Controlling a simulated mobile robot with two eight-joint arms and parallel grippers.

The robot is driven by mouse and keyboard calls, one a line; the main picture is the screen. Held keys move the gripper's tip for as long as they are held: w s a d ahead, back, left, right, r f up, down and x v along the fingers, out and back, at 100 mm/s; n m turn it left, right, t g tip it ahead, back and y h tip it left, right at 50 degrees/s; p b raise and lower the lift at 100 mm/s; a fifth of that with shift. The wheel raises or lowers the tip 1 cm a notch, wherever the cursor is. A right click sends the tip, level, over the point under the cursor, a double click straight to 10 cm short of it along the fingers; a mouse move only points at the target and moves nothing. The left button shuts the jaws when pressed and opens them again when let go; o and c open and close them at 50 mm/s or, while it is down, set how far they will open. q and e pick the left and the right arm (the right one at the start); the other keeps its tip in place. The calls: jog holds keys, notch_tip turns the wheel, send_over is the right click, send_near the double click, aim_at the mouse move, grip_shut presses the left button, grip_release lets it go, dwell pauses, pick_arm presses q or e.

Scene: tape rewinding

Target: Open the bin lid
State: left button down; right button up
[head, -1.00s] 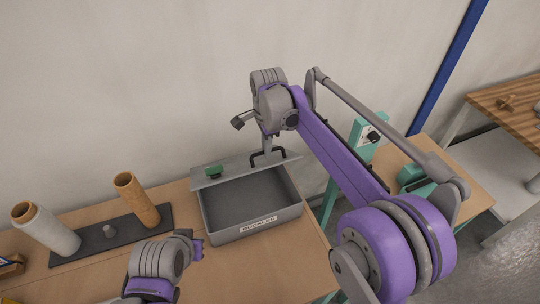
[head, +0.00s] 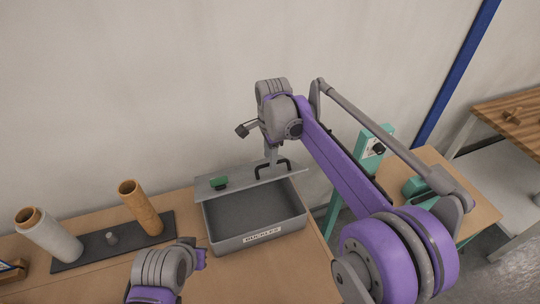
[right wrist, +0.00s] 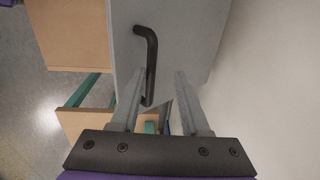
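The grey bin (head: 257,237), labelled "BUCKLES", stands on the wooden table with its interior showing. Its grey lid (head: 240,181) is at the bin's back edge, uncovering the opening; the lid also shows in the right wrist view (right wrist: 185,35). A black handle (head: 286,165) is on the lid. My right gripper (head: 270,155) is at the handle. In the right wrist view, its fingers (right wrist: 160,78) are apart, with the handle (right wrist: 152,55) near the left finger; I cannot tell if they touch. My left wrist is front left of the bin; its fingers are hidden.
A green piece (head: 219,182) is on the lid's left part. A teal stand (head: 370,150) is at right. A wall is close behind.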

notch_tip(320, 180, up, 11)
jog(key=shift+s+d, duration=0.15)
jog(key=shift+s, duration=0.2)
jog(key=shift+f, duration=0.1)
dwell(0.3)
jog(key=s+d+f+n+t, duration=0.35)
jog(key=s+d+n, duration=0.35)
jog(key=s+d, duration=0.5)
jog(key=s+d+f+n+t, duration=0.1)
jog(key=s+d+f+n, duration=0.2)
jog(key=s+f, duration=0.3)
jog(key=s+d+f+n+t, duration=0.1)
jog(key=s+d+f+n, duration=0.2)
jog(key=s+f, duration=0.3)
jog(key=shift+s+d+f+n, duration=0.15)
jog(key=shift+s+n, duration=0.25)
jog(key=shift+s, duration=0.25)
jog(key=shift+w, duration=0.1)
